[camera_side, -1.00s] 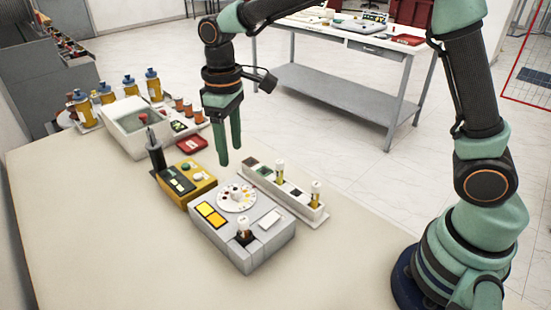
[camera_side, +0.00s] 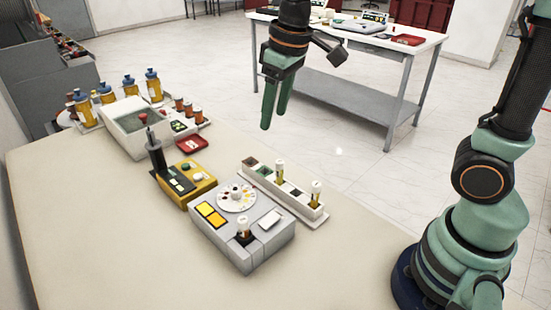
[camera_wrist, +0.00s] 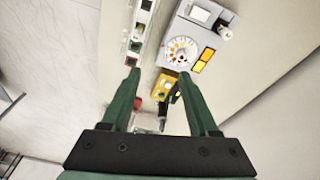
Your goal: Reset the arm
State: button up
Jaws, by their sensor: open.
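My gripper (camera_side: 273,105) is open and empty, raised in the air above and behind the table edge in the side view. In the wrist view my gripper (camera_wrist: 158,80) has its two green fingers spread apart, with nothing between them but the scene far below. The arm's base stands at the right of the side view. The upper part of my arm is cut off by the top of the side view.
A grey device (camera_side: 255,255) with a round dial stands mid-table. Beside it are a white rack (camera_side: 320,213) with vials, a yellow device (camera_side: 203,188), a white basin (camera_side: 122,140) and several bottles (camera_side: 130,87). A red tray (camera_side: 192,145) lies near. The front table (camera_side: 110,250) is bare.

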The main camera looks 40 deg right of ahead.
jog(key=s+d+m+t, duration=0.3)
jog(key=s+d, duration=0.4)
jog(key=s, duration=0.1)
jog(key=shift+s, duration=0.4)
jog(key=shift+w+r, duration=0.1)
jog(key=n+g, duration=0.5)
send_over(235, 189)
notch_tip(235, 189, down, 7)
notch_tip(235, 189, down, 11)
jog(key=shift+f, duration=0.1)
